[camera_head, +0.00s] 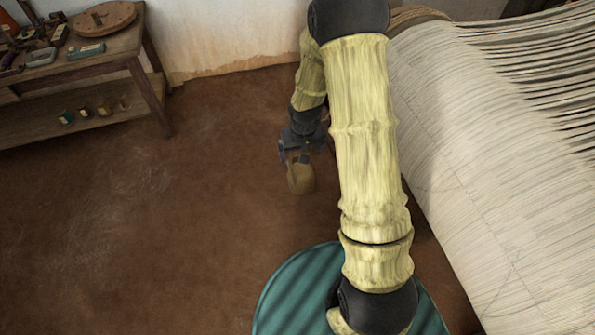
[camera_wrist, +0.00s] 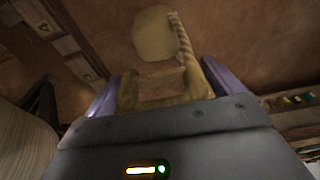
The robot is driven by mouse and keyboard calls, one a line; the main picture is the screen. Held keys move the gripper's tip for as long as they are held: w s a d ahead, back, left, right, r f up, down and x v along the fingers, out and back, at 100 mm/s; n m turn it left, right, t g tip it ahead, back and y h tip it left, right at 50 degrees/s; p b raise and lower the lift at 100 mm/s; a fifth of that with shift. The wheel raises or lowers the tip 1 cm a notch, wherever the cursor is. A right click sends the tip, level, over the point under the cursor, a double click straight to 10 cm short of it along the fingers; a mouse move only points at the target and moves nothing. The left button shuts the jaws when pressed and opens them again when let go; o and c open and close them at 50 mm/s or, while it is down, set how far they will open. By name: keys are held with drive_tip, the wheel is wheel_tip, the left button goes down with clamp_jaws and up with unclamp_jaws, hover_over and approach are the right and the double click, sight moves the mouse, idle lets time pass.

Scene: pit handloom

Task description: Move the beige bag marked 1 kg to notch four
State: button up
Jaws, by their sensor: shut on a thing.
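My gripper (camera_head: 301,150) hangs over the floor left of the loom, pointing down. A tan-brown bag (camera_head: 302,178) hangs at its tip, clear of the bench. In the wrist view, my gripper (camera_wrist: 165,88) has its purple fingers on either side of a tan handle-like piece. A round beige face with a twisted cord (camera_wrist: 155,35) shows just beyond it and seems to be part of the bag. No 1 kg mark can be read. Notch four cannot be made out for certain.
The loom's white warp (camera_head: 480,150) fills the right. A wooden bench (camera_head: 120,48) with tools stands at left. Brown floor (camera_head: 170,230) between is clear.

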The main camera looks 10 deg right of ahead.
drive_tip(key=s+f+b, duration=0.1)
drive_tip(key=s+a+f+b, duration=0.1)
drive_tip(key=s+f+b, duration=0.1)
drive_tip(key=shift+s+a+f+b, duration=0.2)
drive_tip(key=shift+s+a+b, duration=0.05)
drive_tip(key=shift+a+b, duration=0.15)
drive_tip(key=shift+s+a, duration=0.15)
drive_tip(key=shift+s, duration=0.2)
drive_tip(key=shift+d, duration=0.3)
drive_tip(key=shift+w+d+f+p, duration=0.15)
drive_tip(key=shift+d+p, duration=0.3)
drive_tip(key=shift+d, duration=2.1)
drive_tip(key=shift+w+d+f+p, duration=0.15)
drive_tip(key=shift+d+p, duration=0.3)
drive_tip(key=shift+d, duration=2.1)
drive_tip(key=shift+d+f+p, duration=0.2)
drive_tip(key=shift+d+p, duration=0.25)
drive_tip(key=shift+d, duration=2.1)
drive_tip(key=shift+f+b, duration=0.85)
drive_tip(key=shift+f, duration=0.4)
drive_tip(key=shift+f, duration=0.25)
drive_tip(key=o, duration=1.7)
drive_tip(key=shift+s+f, duration=0.1)
